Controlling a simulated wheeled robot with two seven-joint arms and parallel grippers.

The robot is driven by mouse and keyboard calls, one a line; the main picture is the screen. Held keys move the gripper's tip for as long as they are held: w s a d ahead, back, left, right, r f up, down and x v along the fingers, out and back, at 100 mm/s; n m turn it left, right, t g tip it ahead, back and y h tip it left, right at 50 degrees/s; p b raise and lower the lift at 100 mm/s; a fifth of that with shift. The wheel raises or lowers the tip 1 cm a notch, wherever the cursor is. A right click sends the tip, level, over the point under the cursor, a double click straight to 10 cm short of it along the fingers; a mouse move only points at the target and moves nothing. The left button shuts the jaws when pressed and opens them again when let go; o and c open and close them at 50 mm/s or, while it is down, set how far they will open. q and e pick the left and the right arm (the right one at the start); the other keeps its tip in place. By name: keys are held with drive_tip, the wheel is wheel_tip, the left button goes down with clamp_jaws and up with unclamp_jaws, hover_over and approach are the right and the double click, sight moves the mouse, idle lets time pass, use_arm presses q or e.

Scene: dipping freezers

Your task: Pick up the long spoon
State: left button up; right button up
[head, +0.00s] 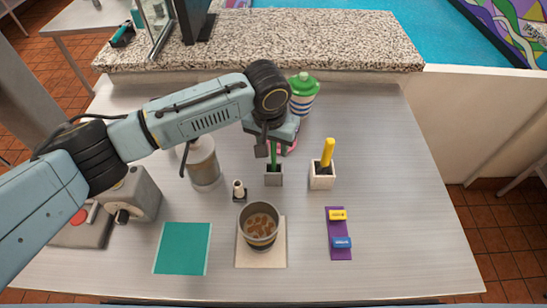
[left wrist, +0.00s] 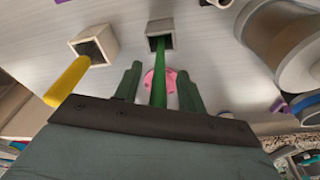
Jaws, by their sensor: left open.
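A long green handle (left wrist: 159,75) stands upright in a small grey holder (left wrist: 160,30); its lower end is hidden inside, so I cannot see a spoon bowl. The head view shows the green handle (head: 274,155) and grey holder (head: 273,177) under my left gripper. My left gripper (left wrist: 159,82) is open, with one finger on each side of the green handle and gaps beside it. A thicker yellow handle (head: 327,152) stands in a white square holder (head: 321,178) to the right. My right gripper is not in view.
A steel pot (head: 259,227) with brown contents sits on a beige mat (head: 276,256). A canister (head: 203,163) stands left, a green-capped bottle (head: 303,95) behind. A teal mat (head: 182,248) and purple strip (head: 340,224) lie in front. A pink thing (left wrist: 153,84) shows behind the handle.

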use_arm(q)
drive_tip(key=shift+d+f, duration=0.1)
drive_tip(key=shift+f, duration=0.45)
clamp_jaws()
